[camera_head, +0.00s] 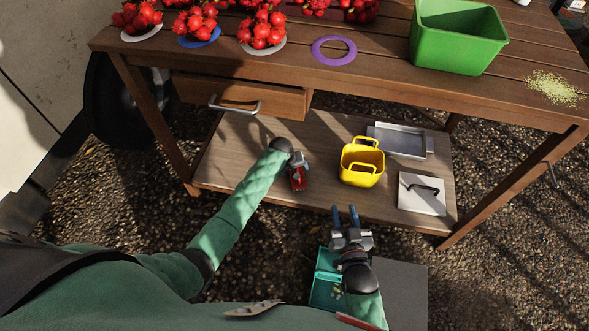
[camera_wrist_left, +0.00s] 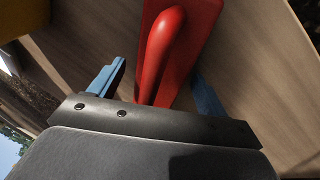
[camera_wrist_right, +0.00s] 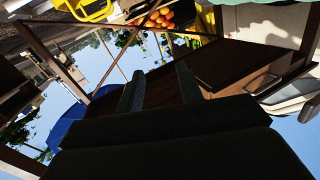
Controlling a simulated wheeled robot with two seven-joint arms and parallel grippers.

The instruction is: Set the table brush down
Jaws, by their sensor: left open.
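The red table brush (camera_wrist_left: 178,60) lies on the wooden lower shelf, and it also shows in the head view (camera_head: 298,182). My left gripper (camera_wrist_left: 158,78) is open, with one blue finger on each side of the red handle and a gap beside it. The brush's bristles are hidden from view. My left gripper also shows in the head view (camera_head: 298,168), reaching over the shelf. My right gripper (camera_head: 345,210) is open and empty, in front of the shelf's front edge.
The lower shelf (camera_head: 240,150) also bears a yellow basket (camera_head: 362,178), a grey tray (camera_head: 403,140) and a white board with a dark handle (camera_head: 420,198). Above are red fruit on plates, a purple ring (camera_head: 317,50), a green bin (camera_head: 455,45) and crumbs (camera_head: 555,88). A teal container (camera_head: 324,285) sits below my right gripper.

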